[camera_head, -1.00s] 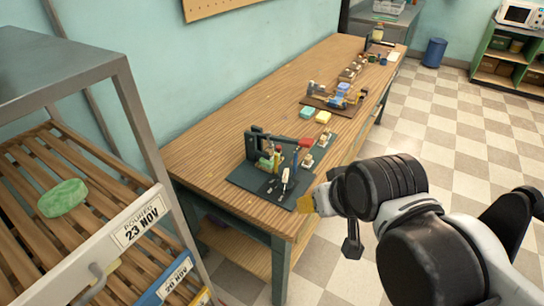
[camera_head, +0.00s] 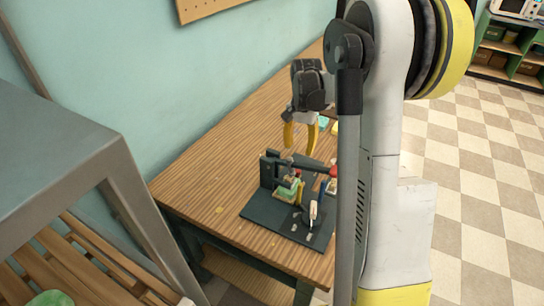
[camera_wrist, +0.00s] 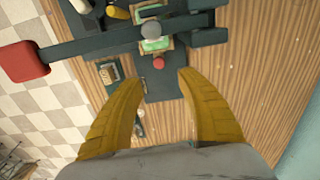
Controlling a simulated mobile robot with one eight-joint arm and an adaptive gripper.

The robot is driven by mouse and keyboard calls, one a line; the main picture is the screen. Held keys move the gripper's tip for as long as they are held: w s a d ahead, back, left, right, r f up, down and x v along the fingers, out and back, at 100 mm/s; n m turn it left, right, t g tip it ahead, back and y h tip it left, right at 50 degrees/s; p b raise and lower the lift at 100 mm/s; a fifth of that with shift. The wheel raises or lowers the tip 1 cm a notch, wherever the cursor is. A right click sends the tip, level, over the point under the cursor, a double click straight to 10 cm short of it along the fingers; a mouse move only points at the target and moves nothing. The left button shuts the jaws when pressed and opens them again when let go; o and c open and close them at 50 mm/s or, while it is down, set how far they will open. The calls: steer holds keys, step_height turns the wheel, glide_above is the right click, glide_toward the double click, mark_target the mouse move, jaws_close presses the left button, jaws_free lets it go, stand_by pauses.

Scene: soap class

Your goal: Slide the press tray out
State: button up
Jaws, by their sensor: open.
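The soap press (camera_head: 270,170) stands on a dark base plate (camera_head: 262,210) at the near end of the wooden bench. Its lever reaches right to a red grip (camera_head: 333,171), which also shows in the wrist view (camera_wrist: 22,62). A green and yellowish tray-like part (camera_head: 286,193) sits under the press; it is partly hidden by the lever arm in the wrist view (camera_wrist: 152,43). A small red knob (camera_wrist: 158,63) shows near that part. My gripper (camera_head: 299,146) is open and empty, pointing down above the far side of the press. In the wrist view, its yellow fingers (camera_wrist: 159,78) lie apart, either side of the knob's line.
A pale upright tool (camera_head: 313,213) stands on the front of the base plate. A grey metal rack (camera_head: 70,150) is close on the left. The bench top (camera_head: 215,180) left of the press is mostly clear. My arm hides the bench's right side.

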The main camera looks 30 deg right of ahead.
step_height(320, 180, down, 11)
steer(key=b, duration=0.4)
steer(key=shift+d, duration=0.1)
